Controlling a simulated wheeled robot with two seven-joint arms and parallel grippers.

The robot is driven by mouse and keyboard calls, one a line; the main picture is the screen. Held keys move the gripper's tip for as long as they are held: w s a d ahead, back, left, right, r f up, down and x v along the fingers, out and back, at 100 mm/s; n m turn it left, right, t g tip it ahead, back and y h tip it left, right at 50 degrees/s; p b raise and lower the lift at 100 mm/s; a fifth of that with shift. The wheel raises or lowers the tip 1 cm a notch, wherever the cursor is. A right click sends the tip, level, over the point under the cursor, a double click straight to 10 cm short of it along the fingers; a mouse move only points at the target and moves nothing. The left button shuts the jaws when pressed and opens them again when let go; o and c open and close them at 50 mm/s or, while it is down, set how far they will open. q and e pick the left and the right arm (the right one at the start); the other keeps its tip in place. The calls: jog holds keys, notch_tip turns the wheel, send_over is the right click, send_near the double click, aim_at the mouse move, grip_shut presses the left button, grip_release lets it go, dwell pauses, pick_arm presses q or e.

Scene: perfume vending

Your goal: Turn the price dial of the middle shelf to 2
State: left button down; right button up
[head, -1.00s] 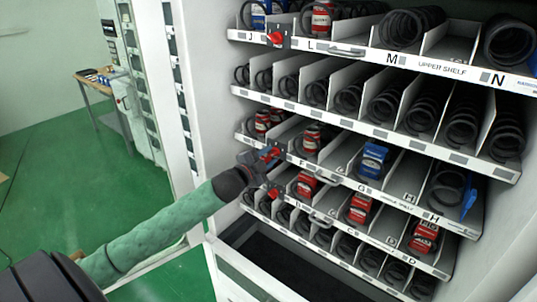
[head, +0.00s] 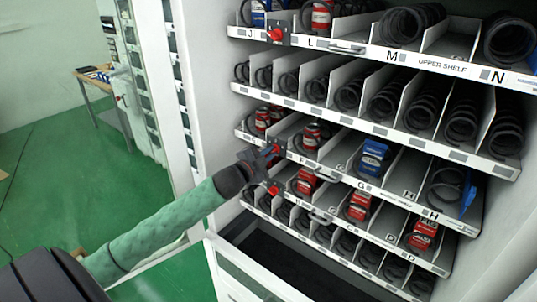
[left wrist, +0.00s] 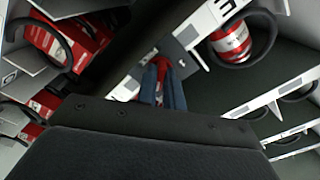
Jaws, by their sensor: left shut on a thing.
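The middle shelf (head: 400,196) carries a red price dial (head: 276,149) at its left front end. My left gripper (head: 270,154) reaches it from the left and is shut on the dial, partly hiding it. In the left wrist view the red dial (left wrist: 162,69) sits between the two blue-grey fingers (left wrist: 163,92), in front of a grey plate on the shelf edge. The number the dial points to cannot be read. My right gripper is in neither view.
Similar red dials sit on the upper shelf (head: 276,34) and the lower shelf (head: 274,190), the lower one close under my gripper. Black coils and red and blue goods fill the shelves. An open dark bin (head: 262,252) lies below. Green floor (head: 60,195) is clear at left.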

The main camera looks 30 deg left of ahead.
pick_arm(q)
jog(key=shift+n+p, duration=0.8)
jog(key=shift+n, duration=4.8)
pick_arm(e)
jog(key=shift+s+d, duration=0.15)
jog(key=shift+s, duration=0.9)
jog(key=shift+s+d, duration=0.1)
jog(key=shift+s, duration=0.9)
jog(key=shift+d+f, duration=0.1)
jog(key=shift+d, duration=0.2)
pick_arm(q)
jog(key=c, duration=1.5)
grip_release()
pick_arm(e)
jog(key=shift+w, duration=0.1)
pick_arm(q)
jog(key=shift+f, duration=0.1)
